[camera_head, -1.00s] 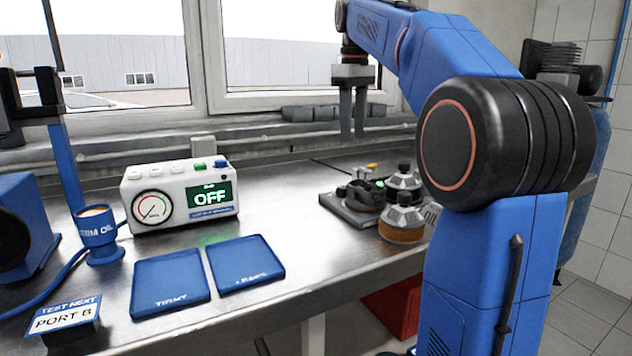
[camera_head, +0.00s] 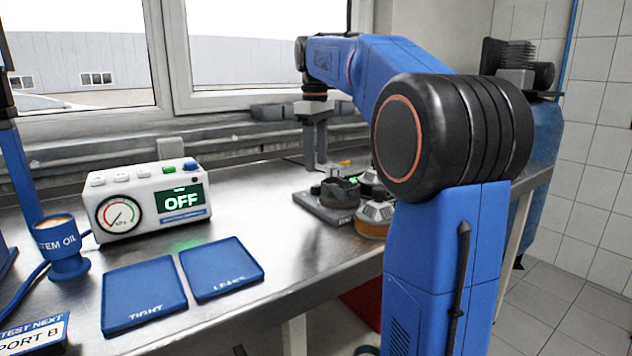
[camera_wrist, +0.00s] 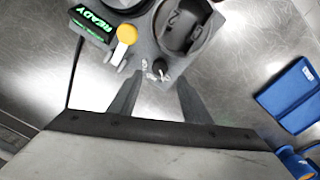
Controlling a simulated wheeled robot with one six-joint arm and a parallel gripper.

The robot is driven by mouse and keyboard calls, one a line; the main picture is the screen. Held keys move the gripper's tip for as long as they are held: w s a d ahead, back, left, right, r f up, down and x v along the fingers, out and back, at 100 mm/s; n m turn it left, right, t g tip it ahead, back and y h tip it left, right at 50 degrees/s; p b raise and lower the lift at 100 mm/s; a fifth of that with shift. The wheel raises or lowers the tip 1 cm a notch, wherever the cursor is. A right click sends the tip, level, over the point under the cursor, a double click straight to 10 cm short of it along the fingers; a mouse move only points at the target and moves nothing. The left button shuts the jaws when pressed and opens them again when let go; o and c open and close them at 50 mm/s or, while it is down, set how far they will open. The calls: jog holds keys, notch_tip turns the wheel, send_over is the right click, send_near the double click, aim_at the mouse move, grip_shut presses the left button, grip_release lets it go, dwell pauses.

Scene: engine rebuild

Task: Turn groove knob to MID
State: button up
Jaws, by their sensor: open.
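A grey machine plate (camera_head: 338,216) stands on the steel bench; it also shows in the wrist view. A small black knob (camera_wrist: 160,67) sits at the plate's near edge there, likely the groove knob. Small pale markings lie beside it, too small to read, so its setting cannot be told. My gripper (camera_wrist: 159,76) is open and empty, pointing down, with the knob between its fingertips in the wrist picture. In the head view my gripper (camera_head: 315,167) hangs over the plate's back part. Whether the fingers touch the knob cannot be told.
The plate carries a yellow knob (camera_wrist: 127,33), a green READY display (camera_wrist: 95,24) and a dark round cup (camera_wrist: 186,28). A white gauge box (camera_head: 150,200) reading OFF, blue TIGHT (camera_head: 143,292) and LEAKS (camera_head: 221,268) mats and a STEM OIL cup (camera_head: 62,247) stand left.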

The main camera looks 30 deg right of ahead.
aim_at(316, 185)
notch_tip(316, 185, down, 7)
jog(key=shift+d, duration=0.1)
dwell(0.3)
jog(key=c, duration=1)
